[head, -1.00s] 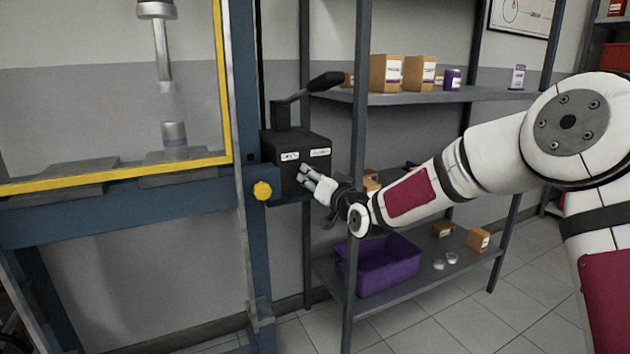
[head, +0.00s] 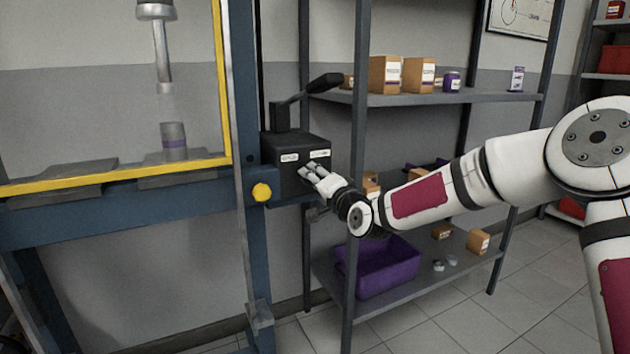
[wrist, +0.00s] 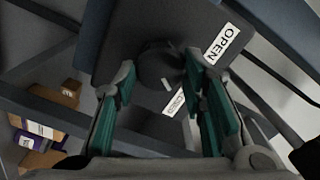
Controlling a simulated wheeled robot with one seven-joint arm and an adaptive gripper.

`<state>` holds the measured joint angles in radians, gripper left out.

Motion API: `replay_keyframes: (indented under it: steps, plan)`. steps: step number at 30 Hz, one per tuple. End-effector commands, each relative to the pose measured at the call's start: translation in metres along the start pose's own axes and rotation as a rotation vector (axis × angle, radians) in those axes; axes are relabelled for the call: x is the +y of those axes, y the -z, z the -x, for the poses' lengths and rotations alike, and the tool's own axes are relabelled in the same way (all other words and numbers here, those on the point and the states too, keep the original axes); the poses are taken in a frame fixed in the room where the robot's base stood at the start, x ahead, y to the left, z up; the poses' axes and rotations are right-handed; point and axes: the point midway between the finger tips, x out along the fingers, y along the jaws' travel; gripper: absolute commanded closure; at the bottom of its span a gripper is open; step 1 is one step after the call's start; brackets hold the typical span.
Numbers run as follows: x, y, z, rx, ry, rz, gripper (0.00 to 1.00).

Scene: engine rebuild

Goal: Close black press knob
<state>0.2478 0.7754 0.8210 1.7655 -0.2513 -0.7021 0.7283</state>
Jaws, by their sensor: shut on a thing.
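The black press knob (wrist: 157,64) is round and dark, on the face of the black control box (head: 292,150) at the press's right side. My gripper (wrist: 161,72) is shut on the knob, with a teal-padded finger on each side of it. In the head view, my gripper (head: 309,173) is at the lower front of the box and hides the knob. An "OPEN" label (wrist: 222,45) is to the right of the knob. A second label (wrist: 175,102), apparently "CLOSED", is below it. A white mark (wrist: 167,85) on the knob points toward this lower label.
A black lever (head: 318,86) rises above the box. The blue press frame (head: 120,208), with a yellow edge and yellow knob (head: 261,192), stands left. A grey shelf rack (head: 420,98) with boxes and a purple bin (head: 382,272) stands close behind my arm.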

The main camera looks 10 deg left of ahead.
Motion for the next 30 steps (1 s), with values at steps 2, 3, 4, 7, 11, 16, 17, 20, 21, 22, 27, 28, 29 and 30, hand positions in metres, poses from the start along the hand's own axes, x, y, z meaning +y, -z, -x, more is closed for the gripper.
replay_keyframes:
  steps: [2, 3, 4, 7, 11, 16, 17, 20, 21, 22, 27, 28, 29, 30]
  plan:
    - [0.0003, 0.0008, -0.0001, 0.002, 0.0, -0.01, 0.9]
    - [0.0003, 0.0008, -0.0001, 0.002, 0.0, -0.014, 0.9]
    - [0.0004, 0.0008, -0.0001, 0.002, 0.0, -0.015, 0.9]
    - [0.0004, 0.0008, -0.0001, 0.002, 0.0, -0.018, 0.9]
    - [0.0004, 0.0008, -0.0001, 0.002, -0.001, -0.018, 0.9]
    - [0.0005, 0.0008, -0.0001, 0.002, -0.001, -0.018, 0.56]
    - [0.0005, 0.0007, -0.0001, 0.002, -0.001, -0.018, 0.49]
    - [0.0004, 0.0006, -0.0001, 0.001, -0.001, -0.017, 0.42]
    - [0.0004, 0.0005, -0.0001, 0.001, -0.001, -0.017, 0.42]
    - [0.0004, 0.0005, -0.0001, 0.001, -0.001, -0.017, 0.42]
    - [0.0003, 0.0004, 0.0006, 0.001, 0.0, -0.016, 0.42]
    - [0.0003, 0.0004, 0.0014, 0.001, -0.001, -0.016, 0.42]
    - [0.0003, 0.0005, 0.0028, 0.001, -0.001, -0.016, 0.42]
    - [0.0003, 0.0005, 0.0056, 0.0, -0.001, -0.015, 0.42]
